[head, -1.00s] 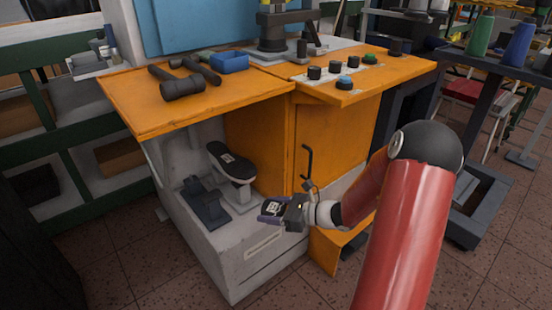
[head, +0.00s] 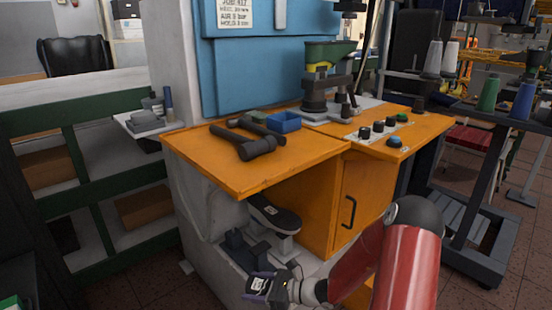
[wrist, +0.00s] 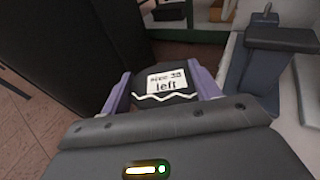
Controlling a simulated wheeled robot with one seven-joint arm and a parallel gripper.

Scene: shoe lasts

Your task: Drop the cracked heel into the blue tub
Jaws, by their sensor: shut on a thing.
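My gripper (head: 263,286) has purple fingers and is shut on a dark heel (wrist: 180,97). The heel has a white label reading "left" and a white zigzag line like a crack, so it looks like the cracked heel. It is held low in front of the machine, below the orange top. The blue tub (head: 284,122) stands on the orange top, up and to the right of my gripper in the head view. The tub's inside is mostly hidden. The wrist view does not show the tub.
Dark hammers (head: 246,143) lie left of the tub. A black-topped shoe form (head: 273,214) stands in the recess under the orange top (head: 300,165), whose front edge overhangs. Black knobs (head: 378,127) sit to the right. A green-framed shelf (head: 100,205) stands left.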

